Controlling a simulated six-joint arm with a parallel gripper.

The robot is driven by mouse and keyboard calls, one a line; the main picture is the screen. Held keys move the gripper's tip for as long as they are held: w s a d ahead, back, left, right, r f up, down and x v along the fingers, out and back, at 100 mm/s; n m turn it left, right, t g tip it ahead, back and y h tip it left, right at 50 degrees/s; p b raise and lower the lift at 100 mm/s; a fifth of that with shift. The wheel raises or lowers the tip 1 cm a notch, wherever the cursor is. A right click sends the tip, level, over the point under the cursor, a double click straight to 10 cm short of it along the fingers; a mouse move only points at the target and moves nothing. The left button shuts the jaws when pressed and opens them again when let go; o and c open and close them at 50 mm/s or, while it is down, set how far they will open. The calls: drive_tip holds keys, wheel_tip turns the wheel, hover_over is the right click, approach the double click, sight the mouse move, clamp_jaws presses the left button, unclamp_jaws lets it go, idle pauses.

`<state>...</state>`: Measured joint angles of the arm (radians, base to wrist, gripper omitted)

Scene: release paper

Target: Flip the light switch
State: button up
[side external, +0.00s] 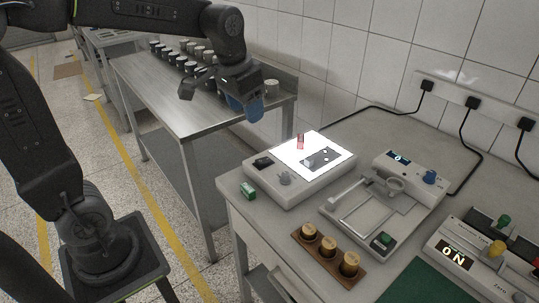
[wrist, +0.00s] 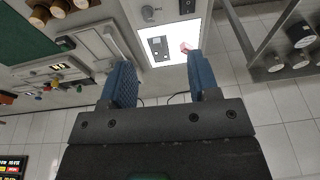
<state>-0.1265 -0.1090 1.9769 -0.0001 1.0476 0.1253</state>
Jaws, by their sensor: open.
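A pale light box (side external: 318,180) sits on the near corner of the bench with its white panel (side external: 333,147) brightly lit. A small black switch (side external: 263,163) is on its front left edge, beside a grey knob (side external: 284,178). The lit panel (wrist: 178,28) shows at the top of the wrist view, with the knob (wrist: 149,13) to its left. My gripper (side external: 250,113) is high above and to the left of the light box, apart from it. Its blue fingers (wrist: 160,65) are spread, with nothing between them. The switch's tilt is too small to tell.
A green block (side external: 248,191) lies beside the box. A steel table (side external: 167,92) bears several jars.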

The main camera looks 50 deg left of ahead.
sight(270, 158)
drive_tip(key=w+a+f+g, duration=0.3)
drive_tip(key=w+a+f, duration=0.4)
drive_tip(key=w, duration=0.4)
drive_tip(key=f, duration=1.4)
drive_tip(key=shift+w+d+f, duration=0.25)
drive_tip(key=shift+f, duration=0.1)
drive_tip(key=shift+c, duration=0.4)
drive_tip(key=c, duration=0.8)
drive_tip(key=shift+s+d+r+t+h, duration=0.1)
drive_tip(key=shift+s+r+t+h, duration=0.1)
drive_tip(key=shift+t, duration=0.85)
drive_tip(key=shift+s+d+r+t+h, duration=0.1)
drive_tip(key=shift+s+r+t, duration=0.1)
drive_tip(key=shift+t, duration=0.85)
drive_tip(key=shift+c, duration=0.2)
drive_tip(key=shift+a+t, duration=0.1)
drive_tip(key=shift+t, duration=0.3)
